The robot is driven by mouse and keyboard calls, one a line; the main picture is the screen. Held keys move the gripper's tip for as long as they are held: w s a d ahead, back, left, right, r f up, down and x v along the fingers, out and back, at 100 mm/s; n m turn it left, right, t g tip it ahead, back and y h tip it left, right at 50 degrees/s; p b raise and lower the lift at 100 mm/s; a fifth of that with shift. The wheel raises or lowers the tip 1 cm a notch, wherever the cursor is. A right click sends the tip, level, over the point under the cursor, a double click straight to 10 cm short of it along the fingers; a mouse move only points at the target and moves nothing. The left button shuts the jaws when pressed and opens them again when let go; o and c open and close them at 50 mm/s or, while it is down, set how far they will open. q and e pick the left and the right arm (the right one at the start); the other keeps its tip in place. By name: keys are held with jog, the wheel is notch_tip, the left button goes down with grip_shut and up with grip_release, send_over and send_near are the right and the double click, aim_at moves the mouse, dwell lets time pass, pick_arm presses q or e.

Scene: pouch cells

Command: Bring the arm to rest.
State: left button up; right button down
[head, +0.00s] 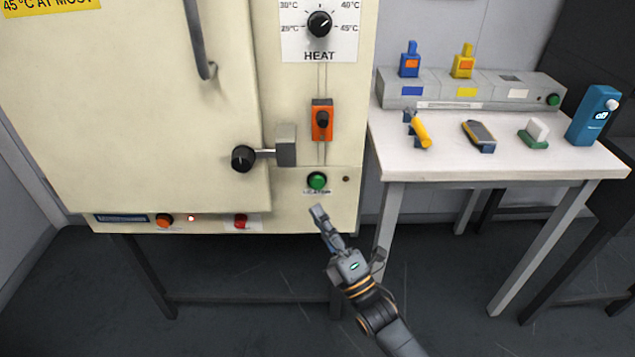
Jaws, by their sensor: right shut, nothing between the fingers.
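My right gripper (318,213) is shut and empty. Its arm comes in from the lower right, and the fingertips point up and a little left. They show just below the green button (317,181) on the cream oven cabinet (130,100); whether they touch the cabinet front I cannot tell. My left gripper is not in view.
The cabinet door has a bar handle (197,40) and a latch with a black knob (243,158). A heat dial (320,24) and an orange switch (322,120) sit above the button. A white table (460,170) with several small tools stands at right.

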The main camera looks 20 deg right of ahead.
dwell(0.4)
